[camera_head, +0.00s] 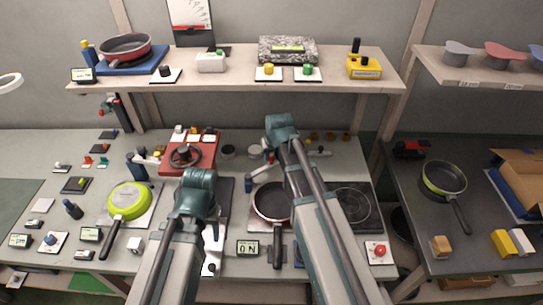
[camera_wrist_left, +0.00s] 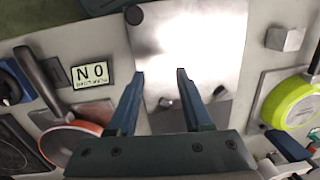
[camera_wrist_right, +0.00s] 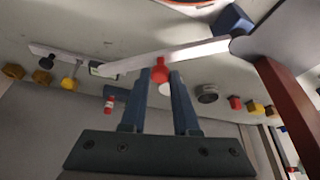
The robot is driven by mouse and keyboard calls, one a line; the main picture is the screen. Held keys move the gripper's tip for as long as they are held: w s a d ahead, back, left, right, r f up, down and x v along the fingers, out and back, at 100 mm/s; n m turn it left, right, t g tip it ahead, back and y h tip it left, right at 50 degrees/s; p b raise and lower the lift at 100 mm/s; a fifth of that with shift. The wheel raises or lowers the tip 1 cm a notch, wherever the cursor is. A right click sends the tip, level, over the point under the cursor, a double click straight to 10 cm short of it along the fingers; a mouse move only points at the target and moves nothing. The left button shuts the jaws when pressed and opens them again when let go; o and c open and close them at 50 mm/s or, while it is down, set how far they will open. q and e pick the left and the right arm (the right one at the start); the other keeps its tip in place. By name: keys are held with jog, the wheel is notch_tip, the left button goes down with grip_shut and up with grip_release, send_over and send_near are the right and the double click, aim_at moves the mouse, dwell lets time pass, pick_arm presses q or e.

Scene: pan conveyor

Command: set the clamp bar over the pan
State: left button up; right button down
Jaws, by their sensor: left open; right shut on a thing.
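The pan (camera_head: 271,203) has a dark inside and a reddish rim, and sits on a plate in the middle of the bench, handle toward me. Its orange-red side (camera_wrist_left: 65,142) shows at the left of the left wrist view. The pale clamp bar (camera_wrist_right: 203,51) crosses the right wrist view, reaching a blue part at its right. My right gripper (camera_wrist_right: 160,74) is shut on the bar's red knob (camera_wrist_right: 160,64), behind the pan. My left gripper (camera_wrist_left: 160,75) is open and empty over a shiny steel plate (camera_wrist_left: 205,45), left of the pan. My right arm hides part of the pan's surroundings.
A lime-green pan (camera_head: 128,199) stands on the left and another dark pan (camera_head: 443,178) on the right bench. A shelf (camera_head: 220,83) runs along the back.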

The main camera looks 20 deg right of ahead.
dwell(0.9)
jog(key=s+m+h, duration=0.1)
jog(key=s+m, duration=0.1)
jog(key=m, duration=0.1)
jog(key=s+m+h, duration=0.1)
jog(key=s+m, duration=0.2)
jog(key=s+m+g+h, duration=0.1)
jog(key=s+m, duration=0.1)
jog(key=shift+s+a+m, duration=0.25)
jog(key=shift+a+m, duration=0.05)
jog(key=shift+m, duration=0.1)
jog(key=shift+s+a+m+g+h, duration=0.2)
jog(key=shift+s+a+m+g, duration=0.15)
jog(key=shift+s+m, duration=0.35)
jog(key=shift+s+a+m+g+h, duration=0.25)
jog(key=shift+s+a+m, duration=0.15)
jog(key=shift+m, duration=0.5)
jog(key=c, duration=0.7)
grip_release()
jog(key=shift+r, duration=0.1)
